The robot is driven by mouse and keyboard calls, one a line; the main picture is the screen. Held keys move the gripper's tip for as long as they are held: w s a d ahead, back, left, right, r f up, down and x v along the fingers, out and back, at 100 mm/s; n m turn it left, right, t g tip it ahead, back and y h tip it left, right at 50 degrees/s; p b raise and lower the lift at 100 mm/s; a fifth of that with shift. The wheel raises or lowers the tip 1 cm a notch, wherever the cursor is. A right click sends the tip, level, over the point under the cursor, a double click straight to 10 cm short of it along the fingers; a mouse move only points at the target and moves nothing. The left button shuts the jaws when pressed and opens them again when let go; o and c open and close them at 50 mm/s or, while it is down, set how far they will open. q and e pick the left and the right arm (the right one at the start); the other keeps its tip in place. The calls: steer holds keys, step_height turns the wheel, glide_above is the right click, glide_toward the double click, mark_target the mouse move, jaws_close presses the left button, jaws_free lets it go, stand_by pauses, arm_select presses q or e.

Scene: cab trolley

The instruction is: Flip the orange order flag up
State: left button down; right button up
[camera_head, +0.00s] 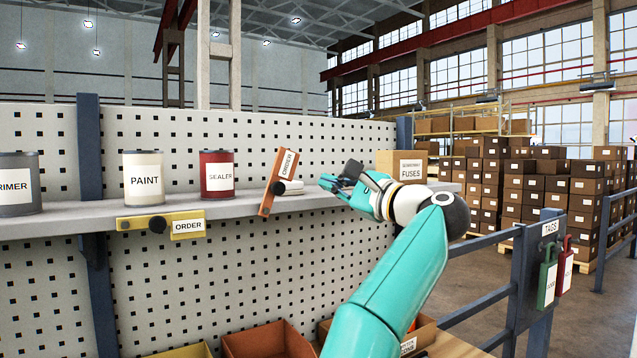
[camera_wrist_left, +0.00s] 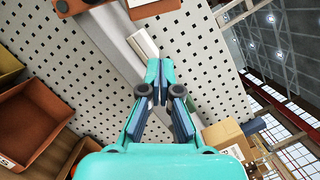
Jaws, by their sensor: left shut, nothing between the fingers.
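The orange order flag (camera_head: 268,203) is at the shelf's front edge in the head view. It stands steeply, its upper end leaning right, with the ORDER label on the upper part and the lower end below the shelf edge. My left gripper (camera_head: 328,182) is just right of the flag, at about the height of its middle, with a small visible gap. In the left wrist view its fingers (camera_wrist_left: 153,72) are together and empty. An orange-brown piece (camera_wrist_left: 70,6) is cut off at that view's top edge; I cannot tell if it is the flag. My right gripper is not in view.
A yellow ORDER flag (camera_head: 187,228) lies level on the shelf edge (camera_head: 80,222). Primer (camera_head: 17,190), paint (camera_head: 144,183) and sealer (camera_head: 217,180) cans stand on the shelf. A fuses box (camera_head: 402,163) is behind my gripper. Open bins (camera_head: 262,340) sit below.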

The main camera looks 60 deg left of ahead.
arm_select(q)
steer(key=r+v, duration=0.1)
steer(key=v, duration=0.6)
steer(key=shift+d+b, duration=0.35)
steer(key=shift+f, duration=0.15)
steer(key=shift+s, duration=0.1)
